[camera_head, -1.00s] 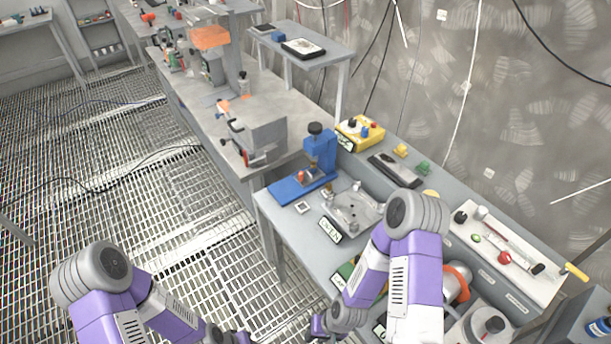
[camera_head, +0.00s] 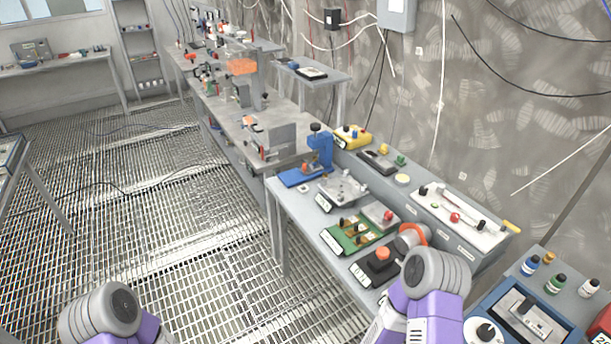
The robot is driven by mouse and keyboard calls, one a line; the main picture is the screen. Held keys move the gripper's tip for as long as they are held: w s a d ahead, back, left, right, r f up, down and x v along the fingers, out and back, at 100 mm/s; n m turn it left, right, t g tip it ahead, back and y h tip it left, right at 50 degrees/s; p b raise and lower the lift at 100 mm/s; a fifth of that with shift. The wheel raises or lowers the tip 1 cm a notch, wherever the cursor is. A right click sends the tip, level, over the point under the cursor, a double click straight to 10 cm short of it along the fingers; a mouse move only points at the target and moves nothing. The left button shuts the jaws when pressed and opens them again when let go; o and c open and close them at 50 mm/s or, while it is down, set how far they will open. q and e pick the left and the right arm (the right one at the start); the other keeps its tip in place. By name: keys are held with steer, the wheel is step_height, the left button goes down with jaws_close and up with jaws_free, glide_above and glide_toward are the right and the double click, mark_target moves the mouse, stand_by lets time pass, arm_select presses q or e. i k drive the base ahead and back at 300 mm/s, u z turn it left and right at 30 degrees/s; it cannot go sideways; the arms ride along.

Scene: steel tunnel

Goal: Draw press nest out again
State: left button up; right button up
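A blue bench press (camera_head: 320,149) with a dark knob on top stands at the far end of the near grey bench (camera_head: 291,222). Its flat blue base (camera_head: 297,178) reaches out to the left, toward the bench's edge. I cannot make out a separate nest or whether it is in or out. My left arm shows only at the bottom left and my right arm only at the bottom right, in front of the bench.
A raised shelf with a yellow box (camera_head: 352,137) runs along the wall.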

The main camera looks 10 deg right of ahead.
mark_target(307, 169)
steer(key=u, duration=0.75)
steer(key=i, duration=1.5)
steer(key=z, duration=0.45)
